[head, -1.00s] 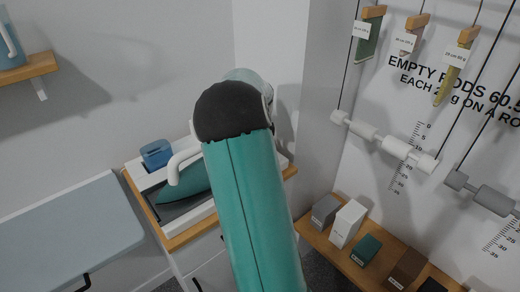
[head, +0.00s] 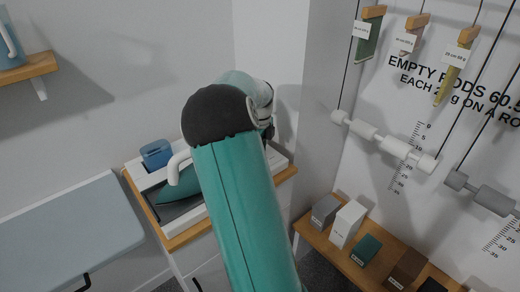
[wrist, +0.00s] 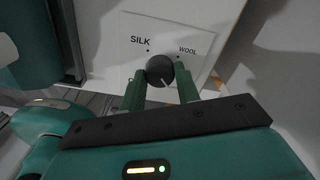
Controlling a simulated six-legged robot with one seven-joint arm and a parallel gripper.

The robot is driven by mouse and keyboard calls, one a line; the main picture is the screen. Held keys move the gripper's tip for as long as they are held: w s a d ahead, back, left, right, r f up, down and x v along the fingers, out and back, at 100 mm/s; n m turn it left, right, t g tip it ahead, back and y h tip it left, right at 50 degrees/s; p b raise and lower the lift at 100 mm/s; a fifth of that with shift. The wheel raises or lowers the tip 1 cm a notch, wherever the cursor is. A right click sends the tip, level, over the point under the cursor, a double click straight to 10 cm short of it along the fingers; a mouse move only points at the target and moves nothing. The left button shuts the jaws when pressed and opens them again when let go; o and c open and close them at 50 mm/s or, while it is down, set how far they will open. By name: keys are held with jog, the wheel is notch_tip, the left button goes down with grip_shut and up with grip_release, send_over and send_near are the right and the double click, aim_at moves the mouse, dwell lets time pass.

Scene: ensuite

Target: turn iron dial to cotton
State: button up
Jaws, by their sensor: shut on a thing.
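In the wrist view, a dark round dial (wrist: 158,66) sits on a white panel (wrist: 203,43). The panel reads SILK at upper left of the dial and WOOL at upper right. A pale pointer line on the dial points down and slightly right. No cotton label shows; the panel below the dial is hidden by my gripper. My gripper (wrist: 161,76) has its two green fingers on either side of the dial, shut on it. In the head view, the teal iron (head: 182,187) with a white handle rests on its stand; my arm hides the gripper and dial.
A blue container (head: 157,153) stands behind the iron on the wood-edged cabinet (head: 190,234). A grey-blue ironing board (head: 65,225) is at left. At right, a low wooden bench (head: 325,243) holds several blocks below a wall panel with hanging rods and rollers.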

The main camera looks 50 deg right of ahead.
jog(key=o, duration=1)
notch_tip(320, 180, up, 14)
jog(key=shift+f, duration=0.1)
dwell(0.5)
